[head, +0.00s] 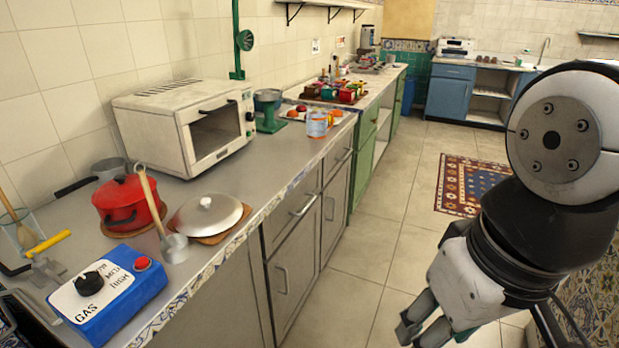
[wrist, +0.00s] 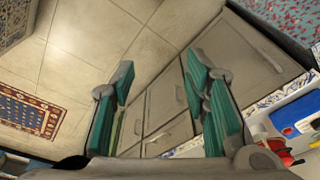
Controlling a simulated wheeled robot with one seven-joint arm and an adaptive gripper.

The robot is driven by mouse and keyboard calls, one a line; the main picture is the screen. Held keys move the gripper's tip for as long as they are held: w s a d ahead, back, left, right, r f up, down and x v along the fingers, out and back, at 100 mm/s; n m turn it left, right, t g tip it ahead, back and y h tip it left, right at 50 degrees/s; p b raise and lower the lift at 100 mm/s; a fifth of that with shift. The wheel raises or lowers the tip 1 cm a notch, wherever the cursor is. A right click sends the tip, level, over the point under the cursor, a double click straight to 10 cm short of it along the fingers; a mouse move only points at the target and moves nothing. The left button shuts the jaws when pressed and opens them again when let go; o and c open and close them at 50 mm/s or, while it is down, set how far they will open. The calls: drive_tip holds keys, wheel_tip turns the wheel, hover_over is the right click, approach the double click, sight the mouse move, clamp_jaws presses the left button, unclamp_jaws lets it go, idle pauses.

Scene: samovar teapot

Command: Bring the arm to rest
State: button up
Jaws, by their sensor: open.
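My gripper (wrist: 160,95) is open and empty in the wrist view, its two green-padded fingers wide apart with floor tiles and grey cabinet fronts behind them. In the head view my arm fills the right side, over the floor and away from the counter. The gripper's lower end (head: 432,328) shows there near the bottom edge, partly cut off by the frame. It touches nothing that I can see.
The grey counter (head: 265,160) runs along the left with a red pot (head: 127,203), a blue gas box (head: 108,292), a metal lid (head: 208,214) and a white oven (head: 185,122). The tiled floor (head: 380,235) is clear. A patterned rug (head: 462,185) lies farther back.

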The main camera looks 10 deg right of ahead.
wheel_tip(320, 180, up, 12)
drive_tip(key=t+p, duration=0.2)
drive_tip(key=p, duration=0.8)
drive_tip(key=shift+d, duration=0.2)
